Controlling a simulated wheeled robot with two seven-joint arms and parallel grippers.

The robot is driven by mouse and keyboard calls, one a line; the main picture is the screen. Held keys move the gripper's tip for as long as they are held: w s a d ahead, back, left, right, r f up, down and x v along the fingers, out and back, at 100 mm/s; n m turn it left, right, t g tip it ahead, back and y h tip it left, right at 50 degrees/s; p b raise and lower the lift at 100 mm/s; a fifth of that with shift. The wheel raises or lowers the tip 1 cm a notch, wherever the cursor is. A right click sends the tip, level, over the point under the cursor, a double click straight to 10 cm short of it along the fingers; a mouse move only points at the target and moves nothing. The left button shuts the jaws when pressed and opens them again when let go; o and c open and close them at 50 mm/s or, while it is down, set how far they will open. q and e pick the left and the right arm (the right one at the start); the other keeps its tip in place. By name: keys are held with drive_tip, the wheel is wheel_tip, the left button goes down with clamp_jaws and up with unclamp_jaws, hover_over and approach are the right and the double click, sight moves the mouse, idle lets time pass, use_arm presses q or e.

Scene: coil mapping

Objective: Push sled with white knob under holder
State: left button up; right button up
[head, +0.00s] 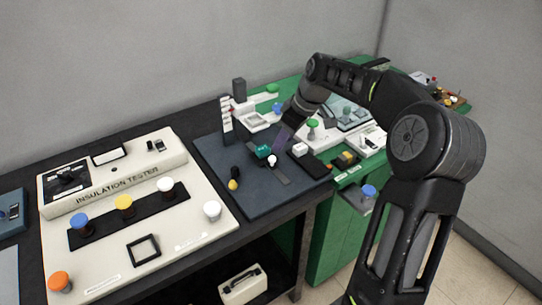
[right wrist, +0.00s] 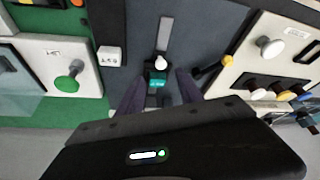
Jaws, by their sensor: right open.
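The sled's white knob (head: 272,160) stands at the near end of a teal block on the dark blue-grey board (head: 215,160). In the right wrist view the white knob (right wrist: 163,63) sits just beyond the teal block (right wrist: 156,77), with a grey strip (right wrist: 165,34) running away from it. My right gripper (head: 280,147) is low over the board. In the right wrist view its two purple fingers (right wrist: 160,78) are apart, on either side of the teal block. I cannot tell which part is the holder. My left gripper is not in view.
A small white block (head: 299,150) stands right of the strip. A black lead with a yellow tip (head: 233,183) lies left of it. The cream insulation tester (head: 120,185) fills the left table. A dark upright stand (head: 226,120) rises at the board's back.

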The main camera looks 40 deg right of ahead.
sight(273, 158)
drive_tip(key=x, duration=0.7)
drive_tip(key=shift+w+a+f+p, duration=0.15)
drive_tip(key=shift+f+p, duration=0.2)
drive_tip(key=shift+p, duration=0.05)
clamp_jaws()
idle(1.2)
